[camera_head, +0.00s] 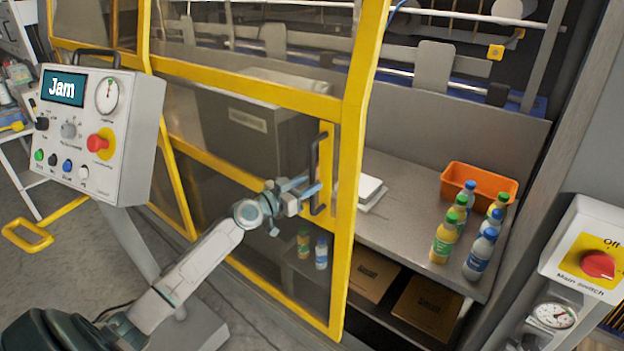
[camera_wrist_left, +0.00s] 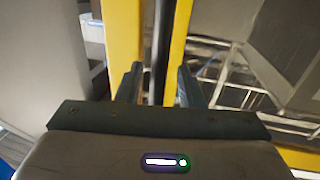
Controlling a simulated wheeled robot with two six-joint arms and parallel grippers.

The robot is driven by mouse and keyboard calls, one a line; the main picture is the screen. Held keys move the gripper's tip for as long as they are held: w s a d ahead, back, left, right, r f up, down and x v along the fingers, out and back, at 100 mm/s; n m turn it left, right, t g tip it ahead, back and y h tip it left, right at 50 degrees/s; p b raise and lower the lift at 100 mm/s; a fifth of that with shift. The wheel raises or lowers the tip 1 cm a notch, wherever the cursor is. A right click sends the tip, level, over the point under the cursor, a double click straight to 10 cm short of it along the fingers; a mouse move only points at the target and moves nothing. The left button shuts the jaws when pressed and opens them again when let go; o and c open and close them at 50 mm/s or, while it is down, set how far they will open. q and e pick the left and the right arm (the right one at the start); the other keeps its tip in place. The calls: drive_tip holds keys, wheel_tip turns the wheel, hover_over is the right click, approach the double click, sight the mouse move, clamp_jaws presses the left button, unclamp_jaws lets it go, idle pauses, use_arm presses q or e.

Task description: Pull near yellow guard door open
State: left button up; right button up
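The near guard door (camera_head: 345,240) has a yellow frame with clear panels. Its right edge stands apart from the grey post at right, with an open gap between. A black vertical bar handle (camera_head: 316,175) is mounted on its yellow frame; the handle also shows in the left wrist view (camera_wrist_left: 160,55). My left gripper (camera_head: 312,189) is at the handle. In the left wrist view its two fingers (camera_wrist_left: 159,72) stand on either side of the bar, with narrow gaps visible, so it looks open around it. My right gripper is not in view.
A control box (camera_head: 101,133) reading "Jam" stands at left. Through the gap, a grey table (camera_head: 400,215) holds an orange bin (camera_head: 480,177) and several bottles, with cardboard (camera_head: 427,305) below. A main switch box (camera_head: 590,250) stands at right. Grey floor lies in front of the door.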

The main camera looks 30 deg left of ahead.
use_arm(q)
drive_tip(key=shift+x, duration=0.9)
drive_tip(key=shift+d, duration=0.1)
clamp_jaws()
